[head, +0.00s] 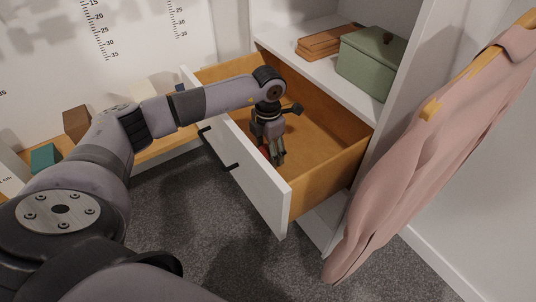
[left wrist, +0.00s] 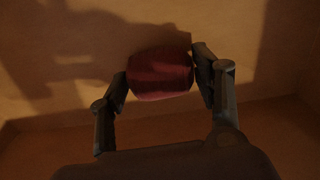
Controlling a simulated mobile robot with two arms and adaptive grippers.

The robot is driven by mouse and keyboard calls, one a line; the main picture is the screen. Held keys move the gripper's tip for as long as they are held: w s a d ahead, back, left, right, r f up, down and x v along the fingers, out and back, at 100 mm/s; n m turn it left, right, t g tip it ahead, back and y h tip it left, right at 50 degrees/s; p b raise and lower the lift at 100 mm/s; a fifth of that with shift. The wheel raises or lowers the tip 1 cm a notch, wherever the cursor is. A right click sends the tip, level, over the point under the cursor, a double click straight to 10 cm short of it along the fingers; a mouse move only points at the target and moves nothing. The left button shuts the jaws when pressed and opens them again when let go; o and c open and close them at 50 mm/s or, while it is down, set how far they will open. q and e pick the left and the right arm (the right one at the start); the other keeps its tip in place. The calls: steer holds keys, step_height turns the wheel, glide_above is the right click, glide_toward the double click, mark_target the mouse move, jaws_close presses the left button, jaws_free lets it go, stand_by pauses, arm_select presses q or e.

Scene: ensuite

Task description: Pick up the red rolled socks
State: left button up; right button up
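The red rolled socks (left wrist: 160,75) are a dark red roll, seen in the left wrist view between the two fingers of my left gripper (left wrist: 162,80). One finger rests against each side of the roll, and the gripper looks shut on it. In the head view my left gripper (head: 276,154) points down inside the open drawer (head: 318,138). Only a small bit of red shows beside its fingers there. The wrist view is dim, so I cannot tell whether the roll still touches the drawer floor. My right gripper is not in view.
The drawer's white front (head: 262,188) and wooden sides surround the gripper. A shelf above holds a green lidded box (head: 370,65) and a wooden stack (head: 326,42). A pink garment (head: 430,145) hangs at the right. Grey carpet (head: 180,225) lies clear below.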

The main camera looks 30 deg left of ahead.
arm_select(q)
steer(key=c, duration=0.6)
